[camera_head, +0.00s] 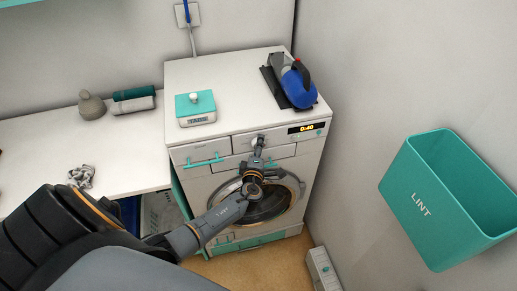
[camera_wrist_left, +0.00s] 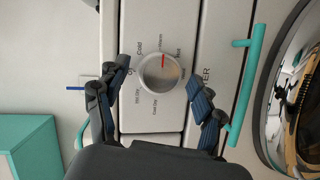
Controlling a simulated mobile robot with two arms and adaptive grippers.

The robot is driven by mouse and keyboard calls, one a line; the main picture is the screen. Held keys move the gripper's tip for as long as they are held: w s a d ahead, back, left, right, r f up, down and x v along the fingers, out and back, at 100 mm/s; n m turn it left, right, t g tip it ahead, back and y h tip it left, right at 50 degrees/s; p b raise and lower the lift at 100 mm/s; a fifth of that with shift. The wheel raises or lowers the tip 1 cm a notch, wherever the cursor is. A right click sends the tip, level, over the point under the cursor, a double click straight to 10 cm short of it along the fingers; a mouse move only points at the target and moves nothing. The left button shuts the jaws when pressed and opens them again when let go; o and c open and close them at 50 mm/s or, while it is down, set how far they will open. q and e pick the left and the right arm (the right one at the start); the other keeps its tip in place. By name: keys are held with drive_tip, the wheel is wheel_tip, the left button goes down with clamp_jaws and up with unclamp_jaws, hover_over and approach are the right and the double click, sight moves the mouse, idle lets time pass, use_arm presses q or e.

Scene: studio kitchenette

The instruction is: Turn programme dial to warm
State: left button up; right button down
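The programme dial (camera_wrist_left: 158,74) is a round silver-white knob on the washing machine's front panel. In the head view the left gripper (camera_head: 257,149) reaches the panel, partly covering the dial (camera_head: 257,141). My right gripper is not in view.
The washing machine (camera_head: 225,80) has a lit display (camera_head: 307,128) and a round door (camera_head: 287,203). A teal lint bin (camera_head: 440,207) hangs on the right wall.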

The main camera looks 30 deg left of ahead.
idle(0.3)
use_arm(q)
drive_tip(key=v, duration=1.2)
drive_tip(key=shift+f, duration=0.1)
drive_tip(key=shift+f, duration=0.1)
